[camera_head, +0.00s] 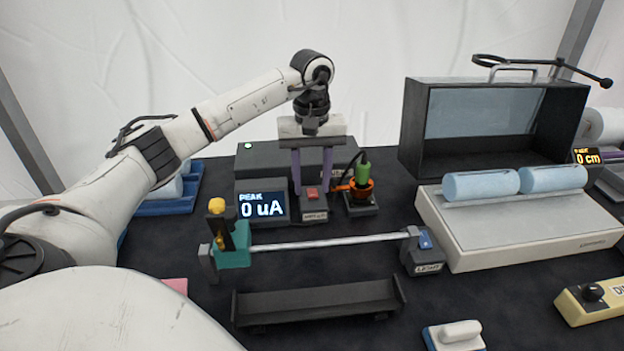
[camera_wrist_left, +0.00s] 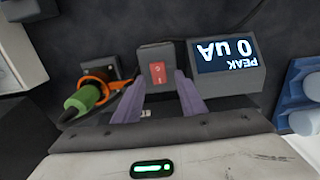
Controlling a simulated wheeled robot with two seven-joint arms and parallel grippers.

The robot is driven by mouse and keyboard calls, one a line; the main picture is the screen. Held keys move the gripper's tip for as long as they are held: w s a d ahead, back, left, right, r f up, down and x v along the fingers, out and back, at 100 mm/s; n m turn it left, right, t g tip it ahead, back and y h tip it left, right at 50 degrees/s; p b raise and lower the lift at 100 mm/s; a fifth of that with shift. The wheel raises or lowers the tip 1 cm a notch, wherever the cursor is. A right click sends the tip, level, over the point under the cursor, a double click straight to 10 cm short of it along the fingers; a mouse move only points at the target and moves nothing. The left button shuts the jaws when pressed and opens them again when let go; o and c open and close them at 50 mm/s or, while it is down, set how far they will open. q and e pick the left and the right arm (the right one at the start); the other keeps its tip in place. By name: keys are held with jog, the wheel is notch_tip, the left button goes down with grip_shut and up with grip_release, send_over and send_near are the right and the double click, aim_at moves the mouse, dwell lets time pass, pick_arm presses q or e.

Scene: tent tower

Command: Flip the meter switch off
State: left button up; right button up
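The meter switch is a red rocker (camera_head: 312,193) on a small dark grey box, beside the meter display (camera_head: 263,207), which reads "PEAK 0 uA". In the left wrist view the red rocker (camera_wrist_left: 158,73) shows between my purple fingertips, with the display (camera_wrist_left: 228,62) to its right, upside down. My left gripper (camera_head: 311,184) points down over the switch box, its two fingers apart and nothing between them but the view of the switch. Whether the fingers touch the box I cannot tell. My right gripper is in neither view.
An orange-and-green plug piece (camera_head: 362,185) stands close right of the switch. A metal rail (camera_head: 325,242) with a teal carriage (camera_head: 234,257) runs in front. A black tray (camera_head: 318,302) lies nearer. A grey platform with blue cylinders (camera_head: 482,184) is at right.

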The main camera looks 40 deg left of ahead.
pick_arm(q)
grip_shut()
jog(key=t+y+b, duration=0.2)
jog(key=shift+s+d+y, duration=0.3)
jog(key=shift+d, duration=0.1)
jog(key=shift+d+r+t+y, duration=0.1)
jog(key=shift+d+t+y, duration=0.05)
jog(key=shift+t+y, duration=0.3)
